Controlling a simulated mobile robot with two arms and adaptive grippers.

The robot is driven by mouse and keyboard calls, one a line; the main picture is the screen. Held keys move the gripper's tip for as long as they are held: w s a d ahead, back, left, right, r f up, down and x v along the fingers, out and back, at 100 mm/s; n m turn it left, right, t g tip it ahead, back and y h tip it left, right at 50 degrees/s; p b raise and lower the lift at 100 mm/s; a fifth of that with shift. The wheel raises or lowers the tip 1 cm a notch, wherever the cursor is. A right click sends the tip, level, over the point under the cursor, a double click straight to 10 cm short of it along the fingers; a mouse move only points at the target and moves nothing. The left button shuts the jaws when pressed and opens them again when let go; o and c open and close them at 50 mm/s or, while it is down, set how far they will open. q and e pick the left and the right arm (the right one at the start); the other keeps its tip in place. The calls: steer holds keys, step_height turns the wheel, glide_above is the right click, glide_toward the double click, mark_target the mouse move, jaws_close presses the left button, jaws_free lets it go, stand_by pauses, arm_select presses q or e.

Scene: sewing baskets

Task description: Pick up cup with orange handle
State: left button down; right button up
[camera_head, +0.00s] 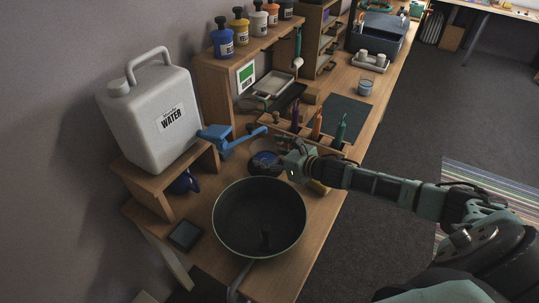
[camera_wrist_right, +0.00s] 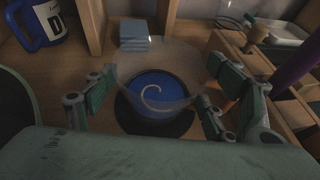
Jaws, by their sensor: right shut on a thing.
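My right gripper (camera_head: 282,153) reaches in from the right over the table, just behind the dark pan. In the right wrist view its fingers (camera_wrist_right: 155,98) are on both sides of a clear cup (camera_wrist_right: 158,62) and shut on it. Blue with a pale swirl shows through the cup, above a dark round base. In the head view a blue round shape (camera_head: 264,159) shows beside the gripper. A small orange patch shows by the right-hand finger in the wrist view; I cannot tell whether it is the cup's handle. My left gripper is out of view.
A large dark pan (camera_head: 258,211) stands in front. A white water jug (camera_head: 150,115) with a blue tap is at left. A blue mug (camera_wrist_right: 38,22) sits under its stand. A wooden organizer (camera_head: 325,141) with upright colored tools is close behind the gripper.

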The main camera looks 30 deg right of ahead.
steer(key=shift+s+d+r, duration=0.15)
steer(key=shift+s+r, duration=0.25)
steer(key=shift+r, duration=0.05)
steer(key=r+v, duration=0.2)
steer(key=v, duration=1.2)
steer(key=shift+w+a, duration=0.2)
steer(key=shift+w, duration=0.15)
